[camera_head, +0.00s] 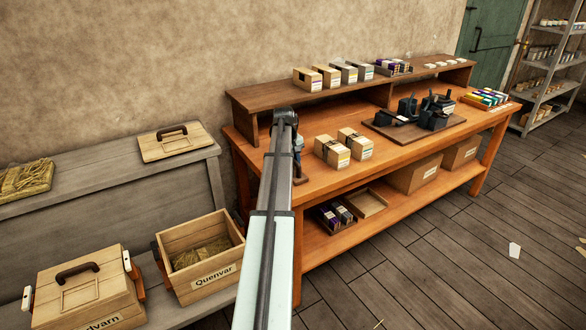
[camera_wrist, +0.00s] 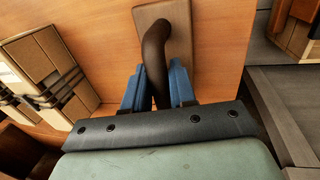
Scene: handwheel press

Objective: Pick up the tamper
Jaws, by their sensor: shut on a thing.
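The tamper (camera_wrist: 157,48), a tan wooden block with a dark brown curved handle, is at the top middle of the wrist view. My gripper (camera_wrist: 157,82) has its blue fingers shut on the handle, one on each side. In the head view my gripper (camera_head: 298,160) is at the left end of the orange workbench (camera_head: 400,172). There my arm hides most of the tamper. The block is over or on the bench top; I cannot tell if it touches.
Two strapped boxes (camera_head: 343,148) stand right of my gripper. A raised shelf (camera_head: 345,92) with several small boxes runs along the back. Dark metal tools (camera_head: 428,112) sit on a board further right. A grey bench (camera_head: 100,190) with crates stands left.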

